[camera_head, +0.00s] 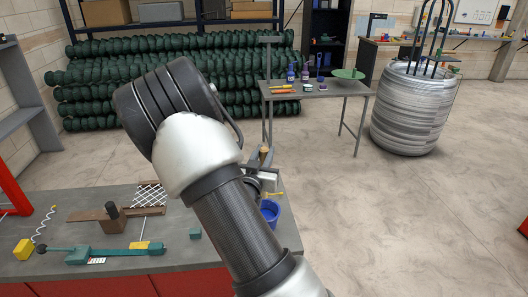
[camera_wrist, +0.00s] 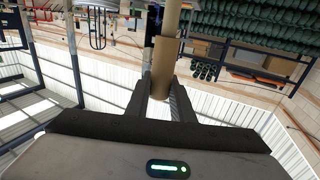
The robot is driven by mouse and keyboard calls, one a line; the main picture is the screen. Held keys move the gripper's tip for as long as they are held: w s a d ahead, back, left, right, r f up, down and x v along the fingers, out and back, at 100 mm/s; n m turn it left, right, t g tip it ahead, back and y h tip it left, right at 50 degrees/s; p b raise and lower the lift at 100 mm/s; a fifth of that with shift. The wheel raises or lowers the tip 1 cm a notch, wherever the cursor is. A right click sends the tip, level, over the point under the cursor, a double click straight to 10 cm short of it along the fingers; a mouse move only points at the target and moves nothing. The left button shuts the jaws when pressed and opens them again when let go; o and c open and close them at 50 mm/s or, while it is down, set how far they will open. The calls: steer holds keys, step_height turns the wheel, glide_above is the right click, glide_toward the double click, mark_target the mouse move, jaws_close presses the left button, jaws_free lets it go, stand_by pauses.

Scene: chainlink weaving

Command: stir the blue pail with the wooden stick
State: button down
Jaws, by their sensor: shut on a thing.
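The blue pail (camera_head: 271,213) stands near the right end of the grey workbench (camera_head: 180,248), partly hidden behind my forearm in the head view. My gripper (camera_head: 262,180) is close to the pail, just above it in the picture, mostly hidden by my arm. In the wrist view, my gripper (camera_wrist: 160,98) is shut on the wooden stick (camera_wrist: 164,68), whose brown grip sits between the two fingers and whose paler shaft runs to the top edge. A tan end of the stick (camera_head: 264,152) shows in the head view. Whether the stick touches the pail is hidden.
A small teal cube (camera_head: 195,233) lies left of the pail.

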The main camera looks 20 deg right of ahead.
step_height(320, 180, down, 4)
steer(key=shift+f+b, duration=0.1)
steer(key=shift+b, duration=1.1)
step_height(320, 180, down, 9)
steer(key=b, duration=0.8)
